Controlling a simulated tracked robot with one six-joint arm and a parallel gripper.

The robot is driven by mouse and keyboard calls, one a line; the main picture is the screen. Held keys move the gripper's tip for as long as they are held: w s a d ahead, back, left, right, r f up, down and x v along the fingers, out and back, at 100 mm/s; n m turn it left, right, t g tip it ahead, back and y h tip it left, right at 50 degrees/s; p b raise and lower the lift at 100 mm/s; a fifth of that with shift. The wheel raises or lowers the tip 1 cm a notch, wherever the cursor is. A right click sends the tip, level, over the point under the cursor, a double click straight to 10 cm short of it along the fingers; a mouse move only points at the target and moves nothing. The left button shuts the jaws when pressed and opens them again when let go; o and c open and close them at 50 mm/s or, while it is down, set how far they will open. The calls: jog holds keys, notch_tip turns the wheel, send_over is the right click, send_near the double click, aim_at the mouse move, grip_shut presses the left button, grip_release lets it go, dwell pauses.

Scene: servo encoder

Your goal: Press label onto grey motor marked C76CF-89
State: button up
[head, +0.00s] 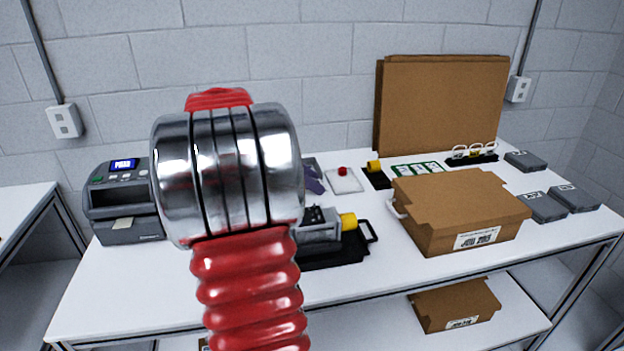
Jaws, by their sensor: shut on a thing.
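My chrome and red arm fills the middle of the head view, and my gripper is hidden behind it or out of frame. A grey unit (318,231) with a yellow knob sits on a black base on the bench, partly hidden by my arm. Several flat grey boxes lie at the right end, including one at the back (525,160), one in front (543,207) and one at the far right (576,198). They bear small pale markings too small to read, so I cannot tell which thing is marked C76CF-89. A label printer (122,200) stands at the left with a pale slip at its front.
A closed cardboard box (455,212) stands right of centre on the white bench (385,290). A tall cardboard panel (440,105) leans at the back wall. A red-button plate (344,180) and a green-edged card (417,169) lie behind. Another box (455,305) is on the lower shelf.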

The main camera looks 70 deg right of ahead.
jog(key=shift+s, duration=0.3)
jog(key=shift+f, duration=0.1)
jog(key=shift+s+d+f, duration=0.25)
jog(key=shift+s+f, duration=0.2)
jog(key=shift+f, duration=0.95)
jog(key=shift+s+d+f, duration=0.3)
jog(key=shift+s+f, duration=0.1)
jog(key=shift+f, duration=1.05)
jog(key=shift+s+d+f, duration=0.25)
jog(key=shift+s+f, duration=0.2)
jog(key=shift+f, duration=0.95)
jog(key=o, duration=1.1)
jog(key=shift+a+f, duration=0.1)
jog(key=shift+v, duration=2.6)
